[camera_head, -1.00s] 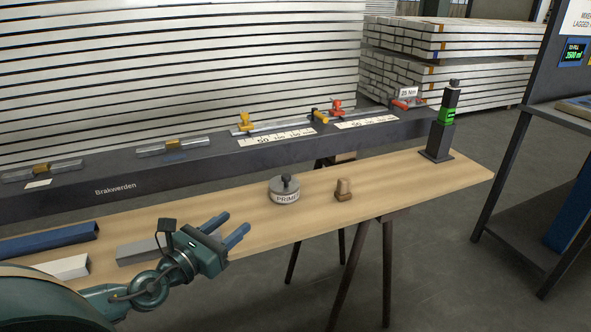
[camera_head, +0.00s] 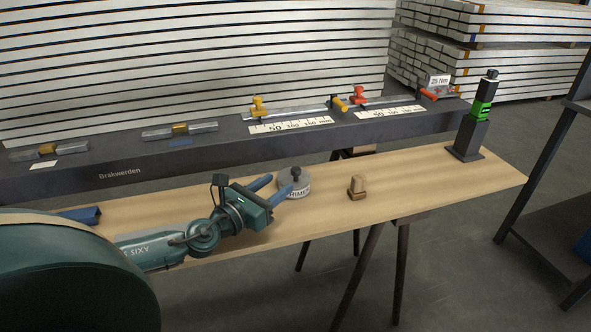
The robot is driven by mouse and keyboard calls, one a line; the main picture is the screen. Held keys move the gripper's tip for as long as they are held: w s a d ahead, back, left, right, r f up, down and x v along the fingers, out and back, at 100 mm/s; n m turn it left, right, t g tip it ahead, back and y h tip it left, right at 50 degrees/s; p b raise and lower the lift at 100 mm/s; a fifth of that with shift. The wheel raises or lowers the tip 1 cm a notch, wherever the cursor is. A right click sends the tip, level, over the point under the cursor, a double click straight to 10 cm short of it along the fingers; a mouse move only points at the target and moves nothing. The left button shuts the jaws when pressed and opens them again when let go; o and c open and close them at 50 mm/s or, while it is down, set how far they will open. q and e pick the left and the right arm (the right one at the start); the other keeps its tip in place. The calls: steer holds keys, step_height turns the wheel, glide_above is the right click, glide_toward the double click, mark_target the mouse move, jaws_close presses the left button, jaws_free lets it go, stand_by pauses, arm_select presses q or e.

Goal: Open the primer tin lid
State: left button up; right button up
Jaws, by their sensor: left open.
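The primer tin (camera_head: 297,187) is a short round grey tin with a pale "PRIMER" label, standing on the wooden bench. Its lid, with a dark knob (camera_head: 296,173) on top, sits on the tin. My left gripper (camera_head: 275,187) is open, its two blue fingers pointing right toward the tin. The near finger overlaps the left part of the tin and its label in the picture; I cannot tell whether it touches. My right gripper is not in view.
A small wooden block (camera_head: 357,187) stands right of the tin. A black tool with a green band (camera_head: 474,120) stands at the bench's right end. The dark beam (camera_head: 210,157) with clamps and rulers runs behind the wooden bench (camera_head: 420,185). Bench is clear between block and tool.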

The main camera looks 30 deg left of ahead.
mark_target(292, 173)
arm_select(q)
steer(key=shift+w+d+p, duration=0.15)
steer(key=shift+w, duration=1.15)
steer(key=shift+w+d+p, duration=0.1)
steer(key=shift+w+d, duration=0.1)
steer(key=shift+w, duration=1.15)
steer(key=shift+w+d+p, duration=0.15)
steer(key=shift+w, duration=1.15)
steer(key=shift+c, duration=0.5)
jaws_close()
